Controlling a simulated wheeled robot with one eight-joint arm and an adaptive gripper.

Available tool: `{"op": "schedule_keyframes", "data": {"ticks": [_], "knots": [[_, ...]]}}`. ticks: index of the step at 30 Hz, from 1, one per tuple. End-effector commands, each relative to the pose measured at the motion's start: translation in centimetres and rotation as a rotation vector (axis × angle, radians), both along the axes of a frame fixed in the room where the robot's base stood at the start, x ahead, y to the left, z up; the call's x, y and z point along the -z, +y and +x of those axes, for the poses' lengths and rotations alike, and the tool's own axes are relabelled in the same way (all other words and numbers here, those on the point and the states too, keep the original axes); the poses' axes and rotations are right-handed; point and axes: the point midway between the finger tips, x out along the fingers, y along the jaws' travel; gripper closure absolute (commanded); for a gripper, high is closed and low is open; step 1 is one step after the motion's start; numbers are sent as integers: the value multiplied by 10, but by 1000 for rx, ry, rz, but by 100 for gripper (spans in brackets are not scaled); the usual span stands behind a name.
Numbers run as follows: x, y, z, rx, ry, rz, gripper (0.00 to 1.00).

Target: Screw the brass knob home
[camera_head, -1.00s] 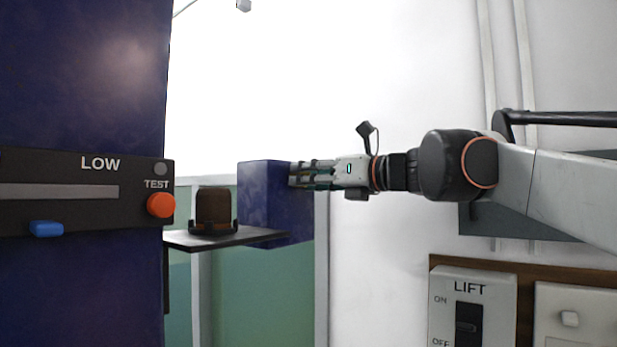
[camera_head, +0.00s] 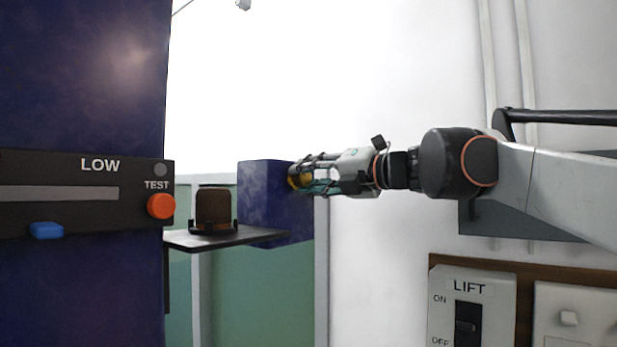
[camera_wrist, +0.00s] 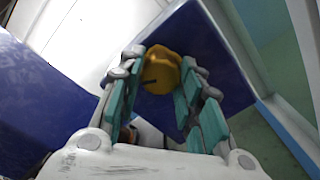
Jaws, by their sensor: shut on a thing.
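The brass knob (camera_wrist: 160,72) is at the face of a dark blue block (camera_wrist: 205,45) in the wrist view, between the green-padded fingers of my gripper (camera_wrist: 158,88). A dark mark shows on the knob. In the head view my gripper (camera_head: 308,178) reaches the right side of the blue block (camera_head: 262,200), shut on the knob (camera_head: 299,177), which shows as a small yellow patch between the fingers. How deep the knob sits in the block is hidden.
A dark shelf (camera_head: 185,239) left of the block holds a brown cylinder (camera_head: 213,206) in a black holder. A blue panel at left carries an orange TEST button (camera_head: 161,206) and a blue slider (camera_head: 46,230). A LIFT switch box (camera_head: 470,300) is at lower right.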

Motion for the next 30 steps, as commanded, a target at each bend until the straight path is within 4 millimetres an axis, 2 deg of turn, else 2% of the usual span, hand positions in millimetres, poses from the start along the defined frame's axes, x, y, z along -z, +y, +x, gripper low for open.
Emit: {"op": "schedule_keyframes", "data": {"ticks": [19,20,22,30], "knots": [[0,0,0,1,40,32,91],[0,0,0,1,40,32,62],[0,0,0,1,39,31,47],[0,0,0,1,38,31,46]]}}
